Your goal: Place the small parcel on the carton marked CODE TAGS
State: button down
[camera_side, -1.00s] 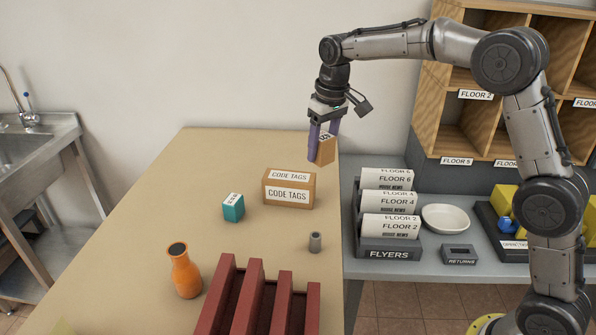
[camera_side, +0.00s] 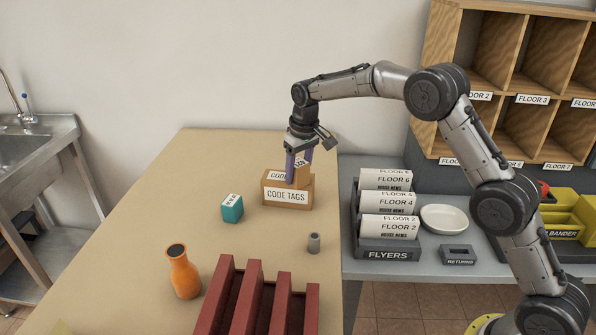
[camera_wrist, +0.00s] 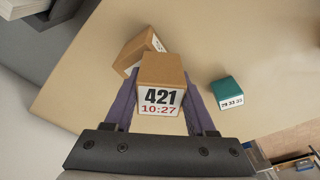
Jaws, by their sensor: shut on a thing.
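The carton marked CODE TAGS (camera_side: 287,196) stands on the tan table, with labels on its front and top. My gripper (camera_side: 298,172) is over the carton, fingers pointing down, shut on the small parcel (camera_side: 302,175). In the side view the parcel is partly hidden by the fingers and overlaps the carton's top; I cannot tell whether it touches it. In the wrist view the parcel (camera_wrist: 161,85) sits between the purple fingers and shows a label reading 421 and 10:27. Behind it the carton (camera_wrist: 134,52) shows partly, mostly covered by the parcel.
A teal box (camera_side: 232,208) stands left of the carton. The FLYERS rack (camera_side: 388,252) stands right of the table.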

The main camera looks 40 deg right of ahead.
aim_at(303, 166)
jog(key=shift+c, duration=1.1)
grip_release()
jog(key=shift+f, duration=0.15)
jog(key=r, duration=0.4)
jog(key=s+r, duration=0.1)
jog(key=r, duration=0.3)
jog(key=s+r, duration=0.1)
jog(key=r, duration=0.3)
jog(key=shift+r, duration=0.2)
jog(key=s+r+t, duration=0.1)
jog(key=s+r, duration=0.3)
jog(key=s, duration=0.5)
jog(key=s+r+t, duration=0.1)
jog(key=s+r, duration=0.3)
jog(key=s, duration=0.6)
jog(key=s+f+t, duration=0.1)
jog(key=s+f, duration=0.3)
jog(key=s, duration=0.6)
jog(key=s+f, duration=0.4)
jog(key=s, duration=0.7)
jog(key=shift+d+f+t, duration=0.2)
jog(key=shift+f+t, duration=0.1)
jog(key=shift+t, duration=0.1)
